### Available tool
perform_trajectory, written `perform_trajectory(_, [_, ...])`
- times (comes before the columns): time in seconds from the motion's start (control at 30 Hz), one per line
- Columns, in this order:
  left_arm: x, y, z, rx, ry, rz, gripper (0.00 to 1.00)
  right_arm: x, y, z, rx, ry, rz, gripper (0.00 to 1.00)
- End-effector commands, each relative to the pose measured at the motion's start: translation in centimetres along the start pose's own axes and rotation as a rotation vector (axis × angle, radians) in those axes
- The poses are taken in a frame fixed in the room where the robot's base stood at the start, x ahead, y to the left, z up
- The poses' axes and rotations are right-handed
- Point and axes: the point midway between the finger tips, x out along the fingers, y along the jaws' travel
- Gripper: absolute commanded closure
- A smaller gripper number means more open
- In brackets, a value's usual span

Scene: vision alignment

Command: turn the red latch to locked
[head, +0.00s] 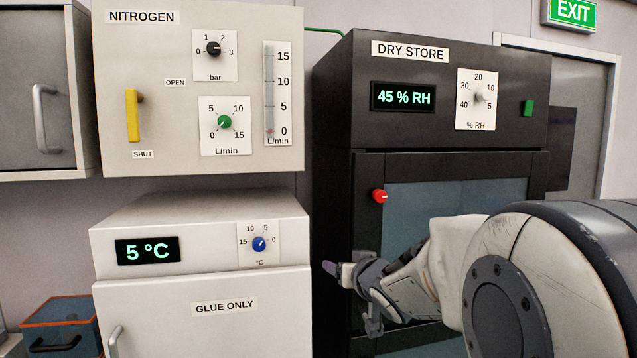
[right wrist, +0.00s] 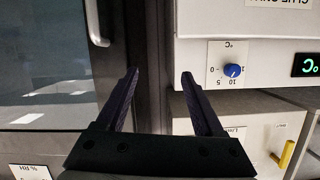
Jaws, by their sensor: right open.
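The red latch (head: 379,196) is a small red knob on the upper left of the black dry store's door frame (head: 366,230), beside the glass. Its short grip seems to point right; no locked or open marks are readable near it. My right gripper (head: 350,297) is below and slightly left of the latch, apart from it, in front of the dry store's left edge. In the right wrist view, its two dark fingers (right wrist: 160,95) are spread with nothing between them. The latch does not show in that view. My left gripper is not in view.
The white glue fridge (head: 200,290) with a blue knob (head: 259,244) stands left of my right gripper. Above it is the nitrogen panel (head: 180,110) with a yellow lever (head: 132,116). The dry store's door handle (right wrist: 97,25) shows in the wrist view. Space before the latch looks clear.

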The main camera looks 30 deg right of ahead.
Motion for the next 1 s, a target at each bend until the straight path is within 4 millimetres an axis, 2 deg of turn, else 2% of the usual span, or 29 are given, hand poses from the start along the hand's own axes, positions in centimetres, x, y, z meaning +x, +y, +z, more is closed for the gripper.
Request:
perform_trajectory(0.03, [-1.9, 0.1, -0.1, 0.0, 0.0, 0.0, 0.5, -0.8, 2.9, -3.8, 0.024, 0.069, 0.023, 0.31])
perform_trajectory(0.1, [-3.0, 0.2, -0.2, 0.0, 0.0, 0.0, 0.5, -1.9, 5.5, -6.9, 0.043, 0.15, 0.021, 0.31])
perform_trajectory(0.23, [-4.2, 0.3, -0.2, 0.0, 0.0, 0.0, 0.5, -3.8, 8.8, -10.6, 0.063, 0.246, 0.001, 0.31])
perform_trajectory(0.37, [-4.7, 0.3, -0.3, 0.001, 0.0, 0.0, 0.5, -4.9, 10.1, -12.0, 0.071, 0.286, -0.018, 0.31])
perform_trajectory(0.47, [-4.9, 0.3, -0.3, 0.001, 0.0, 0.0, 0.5, -4.8, 10.3, -12.5, 0.074, 0.295, -0.028, 0.31])
perform_trajectory(1.0, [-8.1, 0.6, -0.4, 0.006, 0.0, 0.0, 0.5, 3.6, 10.0, -15.1, 0.074, 0.294, -0.029, 0.31])
